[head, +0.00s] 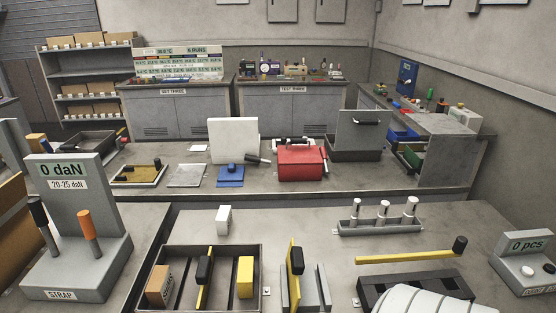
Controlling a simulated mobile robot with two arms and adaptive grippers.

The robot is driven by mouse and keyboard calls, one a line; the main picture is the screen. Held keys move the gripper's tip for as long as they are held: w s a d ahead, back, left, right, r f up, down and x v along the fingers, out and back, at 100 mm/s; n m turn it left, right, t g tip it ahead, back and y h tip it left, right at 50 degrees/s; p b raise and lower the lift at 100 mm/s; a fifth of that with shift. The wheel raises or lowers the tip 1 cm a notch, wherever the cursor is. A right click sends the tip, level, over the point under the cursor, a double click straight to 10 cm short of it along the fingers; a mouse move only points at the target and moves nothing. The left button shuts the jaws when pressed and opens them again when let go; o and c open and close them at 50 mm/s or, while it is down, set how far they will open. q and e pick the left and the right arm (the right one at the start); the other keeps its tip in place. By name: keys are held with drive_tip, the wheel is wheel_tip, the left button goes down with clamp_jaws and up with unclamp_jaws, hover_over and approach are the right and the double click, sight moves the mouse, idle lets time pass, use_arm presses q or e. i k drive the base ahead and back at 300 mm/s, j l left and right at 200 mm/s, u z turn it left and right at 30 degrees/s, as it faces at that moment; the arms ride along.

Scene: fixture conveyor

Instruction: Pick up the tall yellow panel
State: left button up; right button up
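A tall, thin yellow panel (291,282) stands upright by a grey slotted holder (317,289) at the bottom middle of the head view. A black handle (297,261) is on its right side. A second thin yellow panel (206,270) with a black handle (204,271) stands in the dark tray (260,257) to the left, beside a wider yellow block (245,277) and a cardboard box (158,286).
A grey STRAP stand (70,184) is at left. A rack of metal cylinders (378,227) stands behind. Clear tabletop lies behind the tall panel.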

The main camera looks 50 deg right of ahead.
sight(294, 259)
drive_tip(key=z, duration=1.65)
drive_tip(key=l, duration=0.15)
